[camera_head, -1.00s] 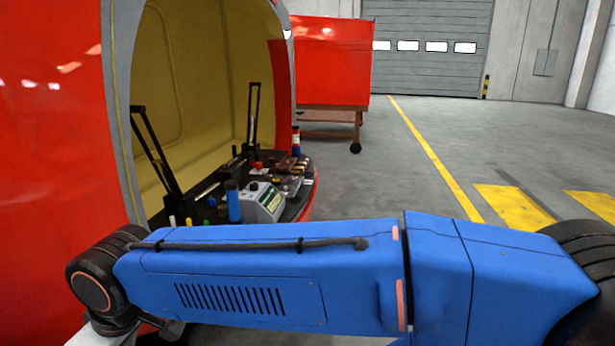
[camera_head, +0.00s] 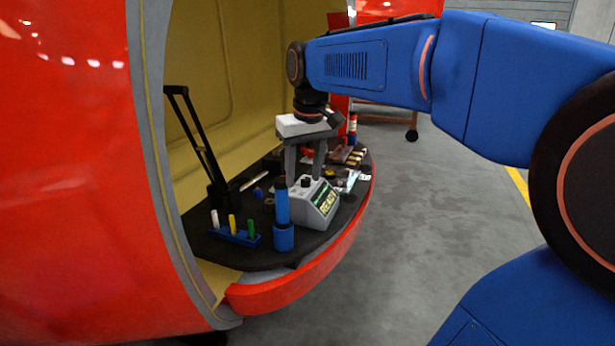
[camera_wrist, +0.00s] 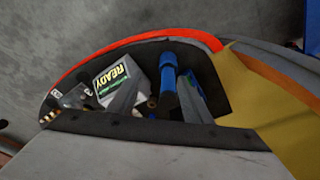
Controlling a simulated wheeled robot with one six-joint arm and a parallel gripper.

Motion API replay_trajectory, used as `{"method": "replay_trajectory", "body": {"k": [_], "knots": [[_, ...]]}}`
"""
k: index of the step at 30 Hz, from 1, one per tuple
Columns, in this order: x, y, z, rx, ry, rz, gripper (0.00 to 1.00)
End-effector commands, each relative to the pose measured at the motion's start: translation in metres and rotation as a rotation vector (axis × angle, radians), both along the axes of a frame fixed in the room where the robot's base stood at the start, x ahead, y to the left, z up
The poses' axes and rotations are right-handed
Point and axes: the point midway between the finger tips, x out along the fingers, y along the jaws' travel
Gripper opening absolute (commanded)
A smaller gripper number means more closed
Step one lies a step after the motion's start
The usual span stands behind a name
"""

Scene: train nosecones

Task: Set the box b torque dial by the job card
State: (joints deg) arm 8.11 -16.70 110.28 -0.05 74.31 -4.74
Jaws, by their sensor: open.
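A grey box (camera_head: 314,206) with a lit screen reading READY stands on the dark shelf in the open red nosecone. The screen also shows in the wrist view (camera_wrist: 111,82). I cannot read which box it is. A small dark knob (camera_head: 305,182) sits on its top, close below my fingertips; its setting cannot be read. My gripper (camera_head: 304,174) is open and points down over the box, with nothing seen between its fingers. I cannot tell whether it touches the knob. No job card can be made out with certainty.
A blue cylinder (camera_head: 282,207) stands upright just left of the box. A blue rack (camera_head: 235,237) holds white, yellow and green pegs. A black hinged arm (camera_head: 198,140) rises at the left. Small parts crowd the shelf behind. The red rim (camera_head: 305,283) bounds its front.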

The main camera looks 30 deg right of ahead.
Motion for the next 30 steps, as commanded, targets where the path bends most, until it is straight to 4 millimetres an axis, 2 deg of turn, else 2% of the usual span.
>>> {"method": "replay_trajectory", "body": {"k": [1, 9, 15, 18, 24, 30], "knots": [[0.018, -0.008, 0.007, 0.001, 0.015, -0.006, 0.45], [0.098, -0.050, 0.037, 0.011, 0.094, -0.031, 0.45], [0.153, -0.086, 0.047, 0.022, 0.150, -0.048, 0.45], [0.174, -0.102, 0.049, 0.028, 0.174, -0.056, 0.45], [0.199, -0.123, 0.049, 0.035, 0.201, -0.062, 0.45], [0.204, -0.127, 0.043, 0.038, 0.209, -0.064, 0.45]]}}
